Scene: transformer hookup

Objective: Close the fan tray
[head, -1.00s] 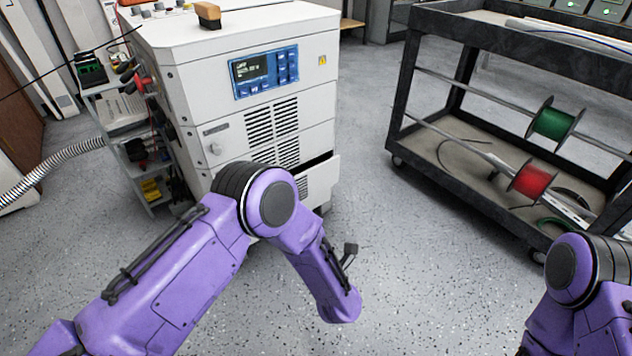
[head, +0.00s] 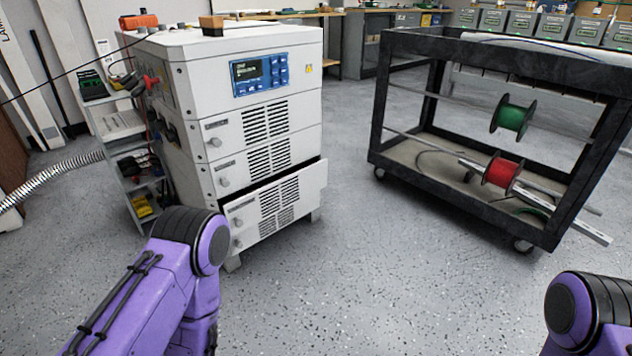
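The fan tray (head: 275,210) is the lowest drawer of the white cabinet (head: 215,75). It has a slotted vent and a round knob on its front. It stands pulled out, with a dark gap along its top edge, wider at the right. The two vented panels above it look flush. My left arm comes in at the lower left, in front of and below the cabinet, and its gripper is out of the frame. My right arm shows only at the lower right corner, and its gripper is out of view too.
A black cart (head: 480,210) with a green spool (head: 510,117) and a red spool (head: 501,172) stands to the right. A narrow shelf rack (head: 125,150) stands left of the cabinet, near a ribbed hose (head: 45,178). The speckled floor (head: 370,270) between cabinet and cart is clear.

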